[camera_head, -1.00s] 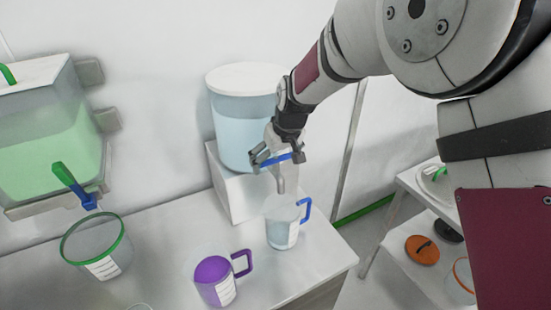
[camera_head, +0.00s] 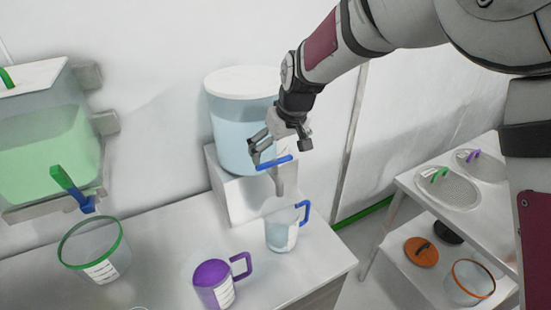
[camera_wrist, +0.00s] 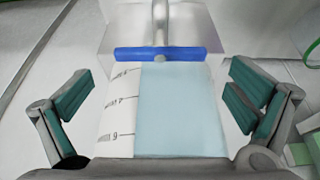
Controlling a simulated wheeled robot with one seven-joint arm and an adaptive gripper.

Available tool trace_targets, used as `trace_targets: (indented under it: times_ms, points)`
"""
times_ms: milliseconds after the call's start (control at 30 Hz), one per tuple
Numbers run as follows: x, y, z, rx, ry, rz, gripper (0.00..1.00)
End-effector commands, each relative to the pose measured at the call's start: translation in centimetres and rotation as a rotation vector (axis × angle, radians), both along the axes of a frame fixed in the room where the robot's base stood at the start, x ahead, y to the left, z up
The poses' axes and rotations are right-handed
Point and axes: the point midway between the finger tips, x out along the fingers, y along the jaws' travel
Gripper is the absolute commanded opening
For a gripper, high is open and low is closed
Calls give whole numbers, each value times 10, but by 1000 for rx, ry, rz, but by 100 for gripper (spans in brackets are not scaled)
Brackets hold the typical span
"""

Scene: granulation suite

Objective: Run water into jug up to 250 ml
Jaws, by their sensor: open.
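The water tank (camera_head: 228,112) is a round clear drum of pale blue liquid with a white lid. Its tap has a blue bar handle (camera_head: 275,162) lying crosswise above a grey spout (camera_head: 279,182). The clear jug (camera_head: 281,234), with a blue handle and white scale label, stands upright under the spout. It holds some bluish liquid; its level cannot be read. My gripper (camera_head: 281,147) is open and empty just above the tap handle. In the wrist view the blue bar (camera_wrist: 168,53) lies ahead of the spread fingers, apart from them. No water stream is clear.
A purple jug (camera_head: 214,284) stands at the bench front. A green-rimmed container (camera_head: 93,252) sits under the green tank (camera_head: 45,150) at left. At right, a side table (camera_head: 428,219) holds lids above an orange-rimmed container (camera_head: 470,284). The tank's white stand (camera_head: 238,198) is close behind the jug.

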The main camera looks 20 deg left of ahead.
Motion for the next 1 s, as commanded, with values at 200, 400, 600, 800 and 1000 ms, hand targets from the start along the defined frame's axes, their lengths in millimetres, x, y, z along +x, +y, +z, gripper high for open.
trace_targets:
  times_ms: [200,400,600,800,1000]
  points:
    - [-10,-12,37,1,0,-1,100]
    - [-15,-16,53,0,1,0,100]
    - [-16,-17,55,-1,2,0,100]
    - [-15,-20,57,0,1,-4,100]
    - [-18,-74,90,11,-10,-91,100]
